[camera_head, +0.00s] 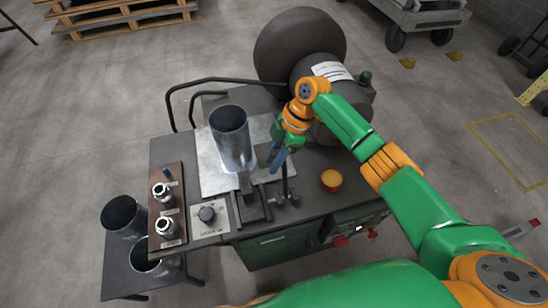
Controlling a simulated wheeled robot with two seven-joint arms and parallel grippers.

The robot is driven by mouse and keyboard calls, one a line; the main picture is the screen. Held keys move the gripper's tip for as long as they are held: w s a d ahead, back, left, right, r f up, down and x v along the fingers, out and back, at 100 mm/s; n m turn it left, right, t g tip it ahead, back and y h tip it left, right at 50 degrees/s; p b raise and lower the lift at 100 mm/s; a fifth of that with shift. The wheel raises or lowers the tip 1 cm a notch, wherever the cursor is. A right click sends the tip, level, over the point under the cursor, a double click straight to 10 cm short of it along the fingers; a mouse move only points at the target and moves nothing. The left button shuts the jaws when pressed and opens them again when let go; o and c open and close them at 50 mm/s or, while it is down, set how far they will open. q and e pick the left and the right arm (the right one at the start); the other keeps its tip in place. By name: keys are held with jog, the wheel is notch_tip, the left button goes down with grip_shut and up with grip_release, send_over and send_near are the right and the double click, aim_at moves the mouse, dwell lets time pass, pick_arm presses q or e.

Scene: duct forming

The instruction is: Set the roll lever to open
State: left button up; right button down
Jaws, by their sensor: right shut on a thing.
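The roll lever (285,183) is a thin dark upright rod at the front right of the metal plate on the workbench, beside small dark fittings. My right gripper (277,161), with blue fingers, reaches in from the right and is shut on the lever's upper end. The fingers hide the top of the lever. My left gripper is not in view.
A metal duct tube (231,137) stands on the plate left of the gripper. A large dark round machine (299,45) is behind. Dark tubes (121,214) stand left.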

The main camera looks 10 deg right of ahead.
jog(key=shift+s, duration=0.1)
dwell(0.7)
jog(key=c, duration=0.7)
grip_release()
jog(key=shift+o, duration=0.2)
jog(key=b+v, duration=0.1)
jog(key=v, duration=0.6)
jog(key=shift+r+b, duration=0.1)
jog(key=shift+b, duration=0.2)
